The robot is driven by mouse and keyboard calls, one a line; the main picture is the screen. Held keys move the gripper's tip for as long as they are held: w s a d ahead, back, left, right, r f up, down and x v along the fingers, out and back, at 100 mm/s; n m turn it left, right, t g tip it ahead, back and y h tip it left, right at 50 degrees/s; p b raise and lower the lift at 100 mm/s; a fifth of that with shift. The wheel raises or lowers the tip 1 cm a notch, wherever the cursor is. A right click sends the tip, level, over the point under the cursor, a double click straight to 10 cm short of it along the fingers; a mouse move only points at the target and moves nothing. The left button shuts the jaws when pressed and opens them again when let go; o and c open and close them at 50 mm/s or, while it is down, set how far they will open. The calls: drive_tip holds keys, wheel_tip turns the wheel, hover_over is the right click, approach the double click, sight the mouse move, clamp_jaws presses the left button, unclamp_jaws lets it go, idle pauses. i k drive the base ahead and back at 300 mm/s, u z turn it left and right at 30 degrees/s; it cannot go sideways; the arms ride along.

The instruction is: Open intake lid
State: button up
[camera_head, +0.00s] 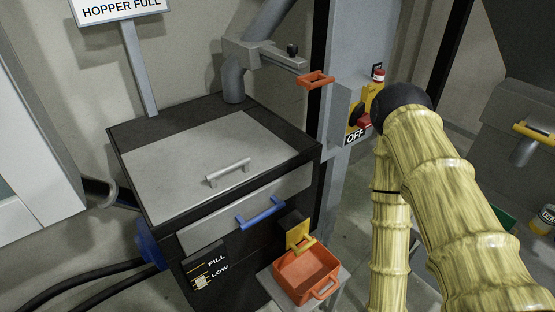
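The intake lid appears to be the light grey flat panel (175,150) on top of the black machine (120,130). It lies flat and looks closed. A pale grey bar handle (228,172) sits near its front edge, with nothing touching it. My gripper is not in view. Only my yellow, ribbed arm links and a black joint show on the right, apart from the lid.
Below the lid is a grey drawer front with a blue handle (261,212). An orange bin (306,275) stands at the front right. A grey pipe with an orange handle (315,80) rises behind. An OFF switch panel (355,133) and HOPPER FULL sign (122,8) stand nearby.

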sight(171, 176)
drive_tip(key=z, duration=0.8)
drive_tip(key=k, duration=0.85)
drive_tip(key=u, duration=0.85)
drive_tip(key=i, duration=0.5)
